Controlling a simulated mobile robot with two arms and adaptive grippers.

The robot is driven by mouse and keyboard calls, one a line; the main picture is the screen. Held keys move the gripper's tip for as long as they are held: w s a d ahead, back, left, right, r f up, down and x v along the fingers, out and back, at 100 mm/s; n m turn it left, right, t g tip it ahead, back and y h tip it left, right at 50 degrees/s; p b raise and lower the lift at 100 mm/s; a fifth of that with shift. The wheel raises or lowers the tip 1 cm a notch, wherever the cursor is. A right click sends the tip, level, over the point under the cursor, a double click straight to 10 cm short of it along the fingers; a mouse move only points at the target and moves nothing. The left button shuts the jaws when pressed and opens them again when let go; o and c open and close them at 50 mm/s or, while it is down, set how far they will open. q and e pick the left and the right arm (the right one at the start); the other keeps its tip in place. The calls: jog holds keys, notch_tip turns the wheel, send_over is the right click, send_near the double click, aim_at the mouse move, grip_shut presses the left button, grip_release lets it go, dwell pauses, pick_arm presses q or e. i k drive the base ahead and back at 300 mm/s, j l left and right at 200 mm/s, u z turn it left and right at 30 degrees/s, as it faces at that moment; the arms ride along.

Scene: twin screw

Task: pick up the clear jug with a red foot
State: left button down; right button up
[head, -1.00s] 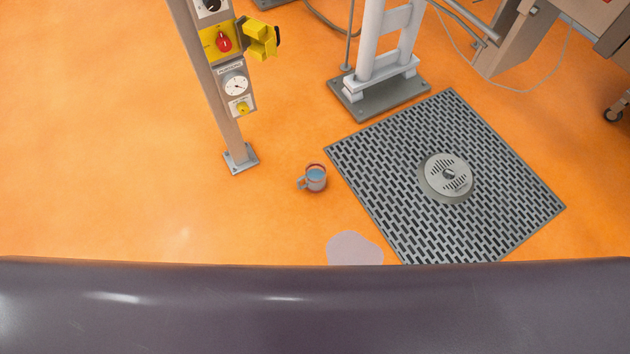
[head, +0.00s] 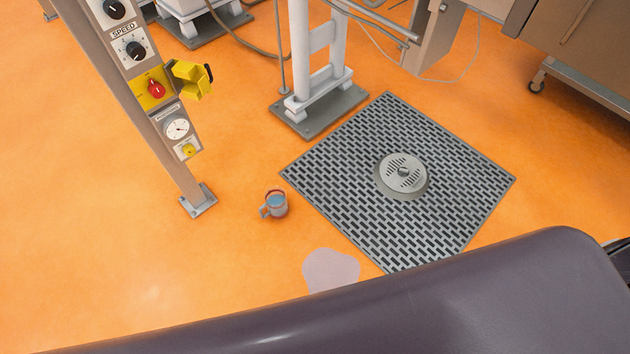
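Neither of my grippers shows in the head view.
A control post (head: 160,125) with dials and a yellow-and-red switch stands left of the jug. A metal floor grate (head: 440,150) with a round drain cover (head: 403,176) lies to its right. A pale puddle (head: 330,270) lies nearer. A white-legged stand (head: 318,85) rises behind.

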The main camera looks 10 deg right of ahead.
aim_at(274, 198)
jog(key=i+l+u, duration=0.65)
jog(key=l+u, duration=0.2)
jog(key=i+l+u, duration=0.25)
jog(key=l, duration=0.2)
jog(key=k, duration=0.1)
